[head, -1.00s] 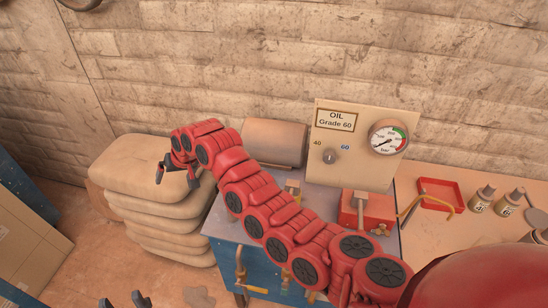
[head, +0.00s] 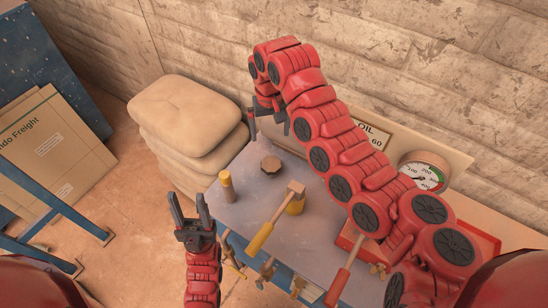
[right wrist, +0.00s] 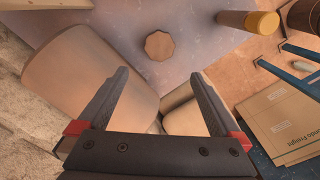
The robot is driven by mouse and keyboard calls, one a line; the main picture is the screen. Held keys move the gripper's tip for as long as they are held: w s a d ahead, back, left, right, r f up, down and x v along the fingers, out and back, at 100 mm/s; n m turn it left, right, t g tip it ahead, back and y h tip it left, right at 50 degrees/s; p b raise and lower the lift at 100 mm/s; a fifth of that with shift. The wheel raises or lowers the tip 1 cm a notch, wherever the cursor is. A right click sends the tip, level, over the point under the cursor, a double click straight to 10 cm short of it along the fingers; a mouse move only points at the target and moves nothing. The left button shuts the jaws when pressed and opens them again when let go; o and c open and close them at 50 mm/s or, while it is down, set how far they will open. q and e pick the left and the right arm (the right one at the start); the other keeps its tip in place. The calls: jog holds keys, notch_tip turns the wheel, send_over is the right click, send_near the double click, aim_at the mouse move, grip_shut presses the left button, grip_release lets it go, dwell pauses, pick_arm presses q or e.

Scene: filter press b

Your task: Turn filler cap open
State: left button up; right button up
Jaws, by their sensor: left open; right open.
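A small brown scalloped cap (head: 271,165), which looks like the filler cap, sits on the grey bench top (head: 240,205) in the head view. It shows whole in the right wrist view (right wrist: 159,45), just beyond the fingertips. My right gripper (head: 268,122) is open and empty, pointing down above the far end of the bench, apart from the cap. Its two fingers show spread in the right wrist view (right wrist: 160,74). My left gripper (head: 187,198) is open and empty, fingers up, near the bench's left edge and away from the cap.
A yellow-topped post (head: 227,187) and a yellow-handled lever (head: 262,238) stand on the bench near the cap. A beige cylinder (right wrist: 85,75) lies beside it. Stacked sacks (head: 185,115) are at left. My right arm partly covers the oil panel (head: 375,133) and gauge (head: 425,172).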

jog(key=b, duration=0.1)
send_over(271, 163)
notch_tip(271, 163, down, 9)
jog(key=shift+f, duration=0.1)
notch_tip(271, 163, down, 4)
jog(key=shift+r+p, duration=0.2)
jog(key=shift+p, duration=0.75)
jog(key=shift+w+f, duration=0.1)
jog(key=shift+f, duration=0.95)
jog(key=c, duration=1.2)
